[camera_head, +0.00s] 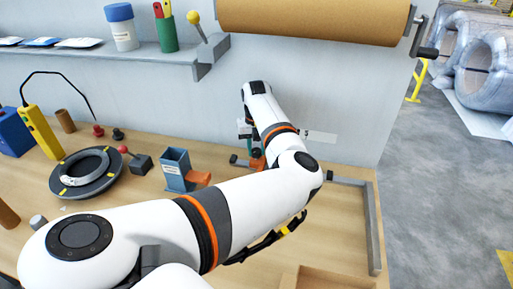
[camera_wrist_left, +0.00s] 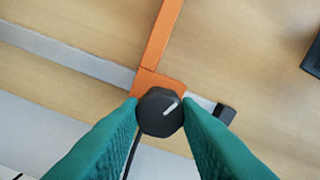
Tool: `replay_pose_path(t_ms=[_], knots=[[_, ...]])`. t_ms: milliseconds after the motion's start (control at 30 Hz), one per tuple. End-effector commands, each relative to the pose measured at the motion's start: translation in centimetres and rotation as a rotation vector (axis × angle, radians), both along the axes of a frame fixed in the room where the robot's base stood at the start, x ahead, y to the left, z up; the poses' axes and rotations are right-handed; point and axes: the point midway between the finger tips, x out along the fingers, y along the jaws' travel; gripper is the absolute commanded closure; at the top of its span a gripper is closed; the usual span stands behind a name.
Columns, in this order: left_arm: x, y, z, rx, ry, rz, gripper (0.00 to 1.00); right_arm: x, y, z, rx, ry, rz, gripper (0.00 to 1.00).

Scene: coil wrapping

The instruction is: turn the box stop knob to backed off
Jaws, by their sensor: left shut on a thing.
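My left gripper (camera_wrist_left: 161,110) is shut on the knob, one teal finger on each side. In the head view my left arm reaches across the bench, and the gripper (camera_head: 256,153) is small and partly hidden by the wrist near the orange part. My right gripper is not in view.
A grey metal rail (camera_head: 373,230) bounds the bench's right side. A blue-grey box with an orange piece (camera_head: 178,170) stands left of the gripper. A black ring-shaped part (camera_head: 64,181) lies farther left. A brown roll (camera_head: 315,20) hangs above. A wooden tray (camera_head: 305,281) is at the front.

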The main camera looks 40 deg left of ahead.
Motion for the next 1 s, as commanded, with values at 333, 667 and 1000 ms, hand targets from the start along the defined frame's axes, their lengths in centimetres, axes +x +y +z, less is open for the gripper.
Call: replay_pose_path(t_ms=[333,667,1000], knots=[[-0.2,-0.1,-0.3,-0.005,0.008,0.003,0.93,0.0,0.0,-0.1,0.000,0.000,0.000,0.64],[-0.1,0.0,-0.1,-0.002,0.003,0.002,0.48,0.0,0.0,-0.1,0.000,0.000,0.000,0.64],[0.0,0.0,2.4,0.001,-0.001,0.004,0.48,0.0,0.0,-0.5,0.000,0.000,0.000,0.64]])
